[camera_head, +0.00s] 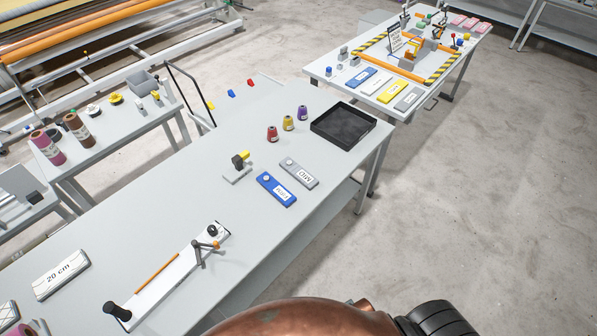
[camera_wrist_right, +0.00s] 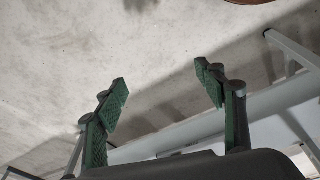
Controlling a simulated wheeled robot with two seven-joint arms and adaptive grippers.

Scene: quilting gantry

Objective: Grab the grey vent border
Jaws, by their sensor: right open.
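No piece is clearly readable as the grey vent border. A grey labelled plate (camera_head: 299,173) lies flat on the near table beside a blue labelled plate (camera_head: 276,189). Another grey plate (camera_head: 409,98) lies at the front edge of the far table, next to a yellow plate (camera_head: 392,91). My right gripper (camera_wrist_right: 161,76) is open and empty in the right wrist view, its green-padded fingers apart above the concrete floor. My left gripper shows in neither view.
The near table (camera_head: 150,213) also holds a black tray (camera_head: 343,126), several small spools, a white board with a black knob (camera_head: 167,277) and a "20 cm" block (camera_head: 61,275). Striped edging (camera_head: 446,66) frames a fixture on the far table. Bare floor (camera_head: 500,180) lies to the right.

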